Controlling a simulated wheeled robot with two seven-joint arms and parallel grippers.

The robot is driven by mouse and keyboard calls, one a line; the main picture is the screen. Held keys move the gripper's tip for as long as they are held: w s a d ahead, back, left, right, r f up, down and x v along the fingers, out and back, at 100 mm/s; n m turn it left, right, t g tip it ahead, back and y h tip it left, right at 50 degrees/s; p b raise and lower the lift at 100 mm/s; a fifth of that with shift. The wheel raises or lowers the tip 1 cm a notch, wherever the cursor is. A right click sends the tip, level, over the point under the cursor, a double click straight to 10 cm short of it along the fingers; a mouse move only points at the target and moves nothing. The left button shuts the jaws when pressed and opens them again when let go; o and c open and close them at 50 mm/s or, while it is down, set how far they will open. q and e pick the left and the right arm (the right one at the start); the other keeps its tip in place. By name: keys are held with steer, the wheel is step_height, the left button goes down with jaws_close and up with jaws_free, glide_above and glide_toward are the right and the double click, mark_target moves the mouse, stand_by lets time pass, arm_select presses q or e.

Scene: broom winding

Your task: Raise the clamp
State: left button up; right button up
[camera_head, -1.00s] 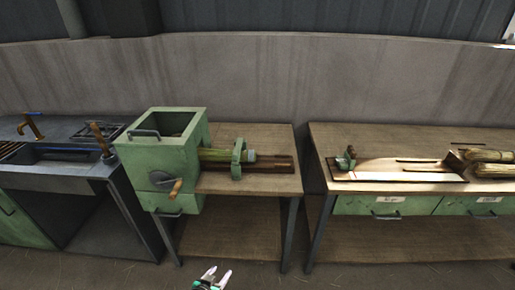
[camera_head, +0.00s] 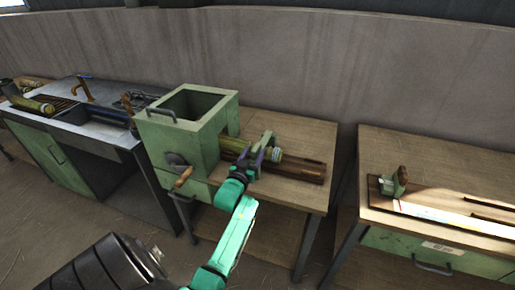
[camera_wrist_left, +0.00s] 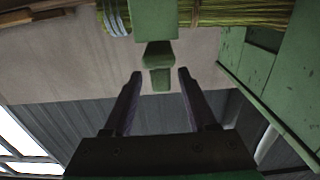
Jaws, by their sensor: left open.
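The green clamp (camera_head: 268,142) stands across the broom's straw bundle (camera_head: 235,146) on the middle bench, just right of the green box machine. In the left wrist view the clamp (camera_wrist_left: 154,20) is at the top centre, with a green knob (camera_wrist_left: 160,78) sticking out toward my gripper. My left gripper (camera_head: 257,157) is at the clamp in the head view, partly covering it. In the left wrist view my left gripper (camera_wrist_left: 160,84) is open, one finger on each side of the knob, with gaps showing. My right gripper is not in view.
The green box machine (camera_head: 206,130) with a crank handle (camera_head: 183,176) stands close left of my gripper. A wooden rail (camera_head: 312,171) runs right on the bench (camera_head: 315,140). A sink bench (camera_head: 105,138) stands left. Another bench (camera_head: 400,142) with a green clamp-like part (camera_head: 393,183) stands right.

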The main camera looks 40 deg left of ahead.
mark_target(262, 142)
arm_select(q)
steer(key=shift+x, duration=1.25)
steer(key=shift+a, duration=0.1)
jaws_close()
stand_by(0.3)
